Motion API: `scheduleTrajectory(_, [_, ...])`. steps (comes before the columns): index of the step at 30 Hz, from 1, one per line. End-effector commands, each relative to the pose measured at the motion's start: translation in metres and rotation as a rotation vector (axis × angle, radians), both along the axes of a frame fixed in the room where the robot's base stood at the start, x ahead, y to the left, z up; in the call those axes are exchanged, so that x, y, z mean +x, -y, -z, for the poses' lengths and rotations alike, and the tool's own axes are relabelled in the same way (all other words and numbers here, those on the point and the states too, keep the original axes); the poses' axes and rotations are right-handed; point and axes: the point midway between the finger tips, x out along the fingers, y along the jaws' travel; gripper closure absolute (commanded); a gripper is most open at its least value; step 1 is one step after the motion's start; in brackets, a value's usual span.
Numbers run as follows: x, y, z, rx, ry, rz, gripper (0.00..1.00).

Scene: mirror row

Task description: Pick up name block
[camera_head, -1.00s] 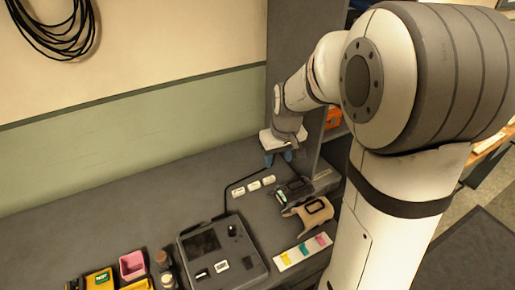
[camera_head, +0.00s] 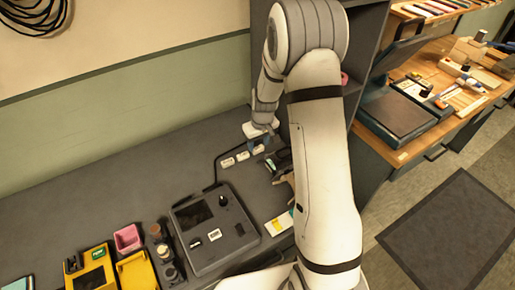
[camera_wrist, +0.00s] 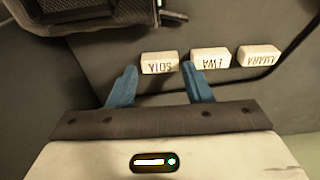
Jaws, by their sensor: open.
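Three small white name blocks lie in a row on the grey desk: a left one (camera_head: 227,162), a middle one (camera_head: 243,156) and a right one (camera_head: 258,149). In the wrist view their dark lettering is upside down; the blocks there are at left (camera_wrist: 160,63), middle (camera_wrist: 210,58) and right (camera_wrist: 259,56). My gripper (camera_head: 261,145) is at the right end of the row in the head view. In the wrist view my open gripper (camera_wrist: 160,84) has blue fingers either side of the left block's line, with nothing between them. Contact cannot be told.
A dark console with a screen (camera_head: 196,213) stands in front of the row. A grey cabinet side rises behind my arm.

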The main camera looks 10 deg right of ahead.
Motion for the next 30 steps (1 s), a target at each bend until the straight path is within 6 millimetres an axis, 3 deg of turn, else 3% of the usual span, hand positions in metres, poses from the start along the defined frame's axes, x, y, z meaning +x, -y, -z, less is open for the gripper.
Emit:
scheduleTrajectory(6, [0.003, -0.001, 0.019, -0.001, -0.001, -0.002, 0.55])
scheduleTrajectory(13, [0.003, -0.001, 0.02, 0.0, 0.0, -0.002, 0.55])
scheduleTrajectory(23, [0.003, -0.002, 0.02, 0.0, 0.0, -0.003, 0.82])
scheduleTrajectory(30, [0.003, -0.002, 0.018, 0.0, 0.001, -0.003, 0.82])
